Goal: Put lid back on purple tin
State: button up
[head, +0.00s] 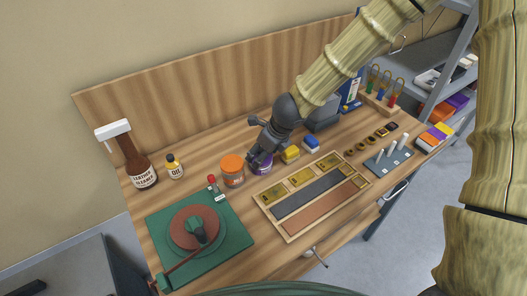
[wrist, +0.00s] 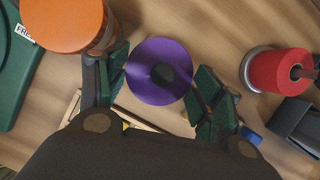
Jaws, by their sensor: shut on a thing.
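My gripper (head: 258,149) is pointed down at the purple tin (head: 263,168), which stands on the bench right of the orange-lidded jar (head: 232,170). In the wrist view a round purple lid (wrist: 150,55) with a dark round patch near its middle lies between the two fingers. My gripper also shows there (wrist: 162,95), its green-padded fingers on either side of the lid, shut on it. The tin's body is hidden beneath the lid in the wrist view. I cannot tell whether the lid is seated on the tin or just above it.
The orange lid (wrist: 62,22) is close beside the left finger. A red cylinder (wrist: 275,70) on a metal base stands right of the right finger. A wooden tray (head: 285,230) lies in front.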

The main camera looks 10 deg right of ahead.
dwell(0.9)
jog(key=o, duration=0.9)
jog(key=shift+o, duration=1)
jog(key=shift+r+p, duration=3.5)
jog(key=shift+p, duration=0.1)
